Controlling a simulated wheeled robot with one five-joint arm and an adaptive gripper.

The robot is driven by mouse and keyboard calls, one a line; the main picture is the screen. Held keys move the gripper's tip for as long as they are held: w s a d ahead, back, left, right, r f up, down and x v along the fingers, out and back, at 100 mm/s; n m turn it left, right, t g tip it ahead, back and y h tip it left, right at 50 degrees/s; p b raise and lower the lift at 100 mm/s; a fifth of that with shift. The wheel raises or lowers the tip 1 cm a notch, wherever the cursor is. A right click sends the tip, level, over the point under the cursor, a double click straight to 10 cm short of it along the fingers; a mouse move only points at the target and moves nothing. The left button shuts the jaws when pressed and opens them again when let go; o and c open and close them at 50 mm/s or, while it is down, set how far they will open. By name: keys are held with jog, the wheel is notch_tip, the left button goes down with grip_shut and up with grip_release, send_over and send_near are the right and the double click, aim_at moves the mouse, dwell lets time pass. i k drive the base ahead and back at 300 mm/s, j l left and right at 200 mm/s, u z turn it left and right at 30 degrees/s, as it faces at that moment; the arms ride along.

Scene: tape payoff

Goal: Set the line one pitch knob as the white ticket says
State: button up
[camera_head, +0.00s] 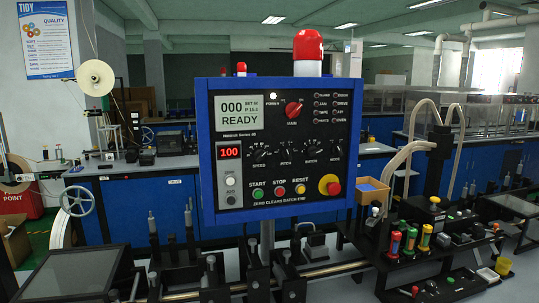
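A blue-framed black control panel (333,120) stands upright in the middle of the view. Its row of small black knobs is labelled SPEED, PITCH, BATCH and MODE. The pitch knob (285,155) is second from the left; its pointer is too small to read. The panel's pale screen (239,113) reads 000, READY, with what looks like SET 60 and P 15.0. I cannot make out a white ticket or any wording on one. My gripper is not in view.
The panel also carries a red main knob (293,108), a red 100 display (229,152), start, stop and reset buttons, and a red-on-yellow emergency button (330,185). A machine bed with rails and black posts runs below. Coloured cylinders (410,240) stand at right.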

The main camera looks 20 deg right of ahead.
aim_at(286, 153)
jog(key=j+u, duration=0.15)
jog(key=u, duration=0.25)
jog(key=k+j+u, duration=0.1)
jog(key=u, duration=0.3)
jog(key=j+u, duration=0.25)
jog(key=u, duration=0.15)
jog(key=j+u, duration=0.2)
jog(key=u, duration=0.2)
jog(key=j+u, duration=0.15)
jog(key=u, duration=0.25)
jog(key=z, duration=2.35)
